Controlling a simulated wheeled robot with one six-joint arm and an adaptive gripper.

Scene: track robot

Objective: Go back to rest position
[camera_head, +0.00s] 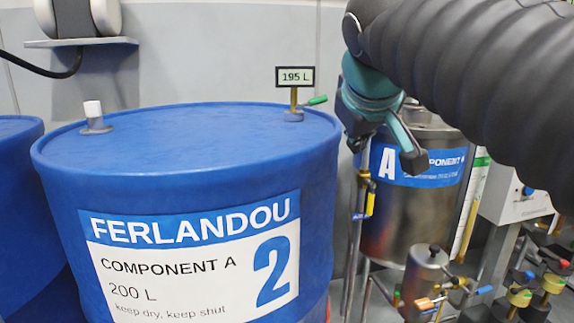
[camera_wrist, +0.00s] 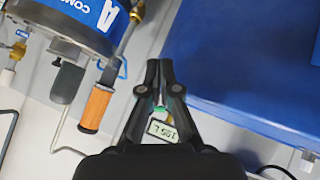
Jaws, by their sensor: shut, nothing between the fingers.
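My gripper (camera_head: 408,155) hangs in the upper right of the head view, at the end of my dark ribbed arm. It is in front of the steel tank labelled A (camera_head: 405,215) and just right of the blue drum (camera_head: 190,150). In the wrist view my gripper (camera_wrist: 160,66) has its two fingers close together, shut, with nothing held. The small 195 L display (camera_head: 295,77) stands on the drum top beside a green-handled valve (camera_head: 317,100). In the wrist view the display (camera_wrist: 162,131) shows beyond and between the finger links.
A second blue drum (camera_head: 20,200) stands at the left. A white cap fitting (camera_head: 93,115) rises from the drum top. Pipes, valves and a small metal canister (camera_head: 427,262) crowd the lower right. A wall shelf (camera_head: 90,41) with a black cable is at upper left.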

